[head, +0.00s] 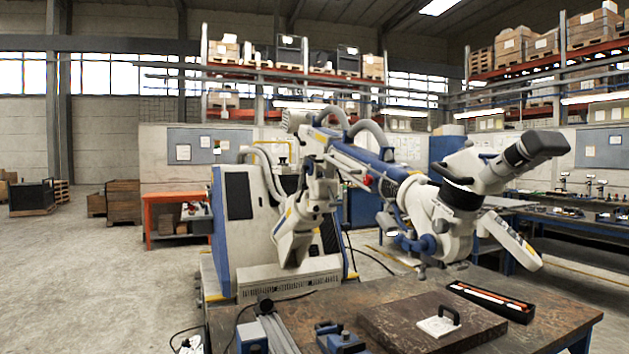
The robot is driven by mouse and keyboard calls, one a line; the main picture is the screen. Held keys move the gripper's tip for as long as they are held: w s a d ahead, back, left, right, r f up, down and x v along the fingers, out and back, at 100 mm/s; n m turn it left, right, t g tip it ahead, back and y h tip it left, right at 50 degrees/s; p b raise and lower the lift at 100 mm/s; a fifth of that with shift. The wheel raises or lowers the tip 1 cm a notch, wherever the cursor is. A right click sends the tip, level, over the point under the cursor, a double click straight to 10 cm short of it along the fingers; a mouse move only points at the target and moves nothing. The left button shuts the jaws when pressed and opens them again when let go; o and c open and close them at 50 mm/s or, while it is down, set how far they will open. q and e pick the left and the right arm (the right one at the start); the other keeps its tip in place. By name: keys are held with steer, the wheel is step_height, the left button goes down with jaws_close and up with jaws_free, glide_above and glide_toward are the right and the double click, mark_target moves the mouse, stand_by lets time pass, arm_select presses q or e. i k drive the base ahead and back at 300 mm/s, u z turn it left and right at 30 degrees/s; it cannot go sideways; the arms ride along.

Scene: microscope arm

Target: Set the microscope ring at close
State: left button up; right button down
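The microscope (451,224) hangs at the end of a large white and blue jointed arm (345,152), above the right part of the workbench. Its black eyepiece end (537,148) points up and right. A dark ring-like collar (461,194) sits around the white body below the eyepiece tube. Any marks on it, including one for close, are too small to read, so its setting cannot be told. Neither of my grippers shows, and nothing is seen touching the collar.
The brown workbench (540,325) carries a dark board with a black-handled white block (439,322), a black tray (490,301) and blue clamp-like items (340,338). The arm's white and blue base cabinet (245,222) stands behind. Open floor lies left.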

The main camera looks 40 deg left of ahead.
mark_target(456, 197)
steer(key=u, duration=0.45)
steer(key=i, duration=1)
steer(key=z, duration=0.05)
